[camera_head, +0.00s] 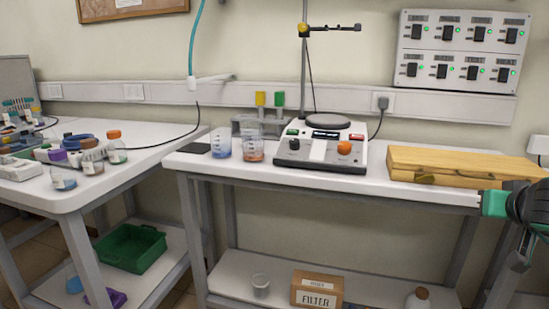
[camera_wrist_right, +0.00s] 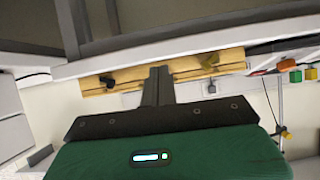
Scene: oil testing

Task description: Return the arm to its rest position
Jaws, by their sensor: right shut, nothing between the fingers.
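My right gripper (camera_head: 484,203) is at the right edge of the head view, at the table's front edge near the wooden case, with its green housing showing and its black arm coming in from the right. In the right wrist view its fingers (camera_wrist_right: 159,72) are pressed together with nothing between them. The wooden case (camera_head: 455,160) lies closed on the right of the table; it also shows behind the fingers in the wrist view (camera_wrist_right: 205,68). My left gripper is not in view.
The white table (camera_head: 365,187) holds a hotplate stirrer (camera_head: 318,148) with a stand and two beakers (camera_head: 221,142). A second table on the left carries vials and jars. A cardboard filter box (camera_head: 316,288) and a green crate (camera_head: 130,247) are on the lower shelves.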

